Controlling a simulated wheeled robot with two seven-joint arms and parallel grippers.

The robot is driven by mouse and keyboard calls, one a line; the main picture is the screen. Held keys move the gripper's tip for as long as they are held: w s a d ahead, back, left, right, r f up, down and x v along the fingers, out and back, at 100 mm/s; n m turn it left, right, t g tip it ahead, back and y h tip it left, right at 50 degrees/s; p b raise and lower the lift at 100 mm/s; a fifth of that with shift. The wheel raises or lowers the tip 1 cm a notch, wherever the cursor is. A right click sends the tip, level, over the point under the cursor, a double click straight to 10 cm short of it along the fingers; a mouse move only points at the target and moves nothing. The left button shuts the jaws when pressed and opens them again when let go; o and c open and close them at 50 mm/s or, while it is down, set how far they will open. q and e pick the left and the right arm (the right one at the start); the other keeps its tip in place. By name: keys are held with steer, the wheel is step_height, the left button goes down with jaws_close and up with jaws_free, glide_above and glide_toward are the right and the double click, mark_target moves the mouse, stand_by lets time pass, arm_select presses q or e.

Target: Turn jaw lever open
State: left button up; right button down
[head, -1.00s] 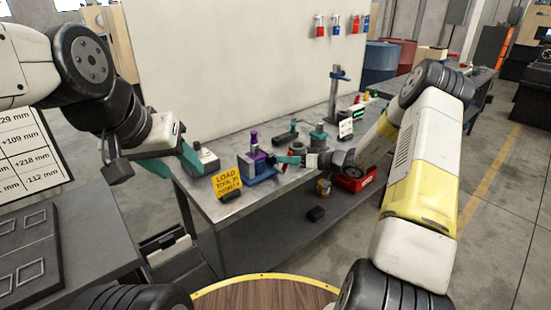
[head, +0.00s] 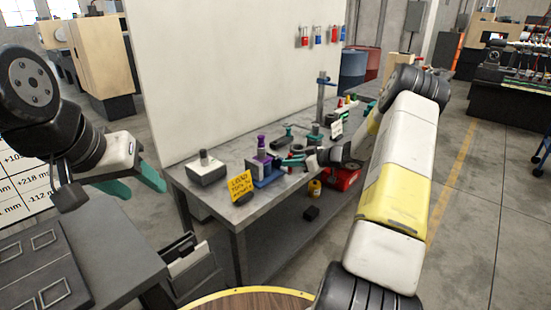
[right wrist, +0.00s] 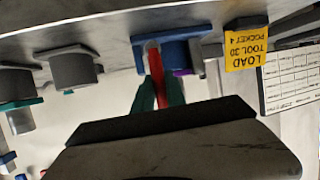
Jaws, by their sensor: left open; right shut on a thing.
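The jaw lever (right wrist: 157,75) is a red bar in the right wrist view, running from the blue fixture (right wrist: 197,50) down between my right fingers. My right gripper (right wrist: 158,95) is shut on it with its teal fingers on either side. In the head view the blue fixture (head: 266,179) stands near the bench's front edge, holding a purple tool (head: 262,150). My right gripper (head: 298,163) reaches its right side there; the lever is too small to make out. My left gripper (head: 133,183) is open and empty, left of the bench and clear of it.
A yellow sign (head: 240,186) stands left of the fixture on the grey bench (head: 205,207). A grey block with a peg (head: 206,169) sits at the bench's left end. A red bin (head: 343,178) is below the bench.

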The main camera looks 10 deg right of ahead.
steer(key=shift+f, duration=0.1)
steer(key=c, duration=1.6)
jaws_free()
steer(key=shift+c, duration=0.2)
steer(key=shift+d, duration=0.1)
steer(key=v, duration=0.7)
steer(key=shift+s+d, duration=0.15)
steer(key=shift+s, duration=0.15)
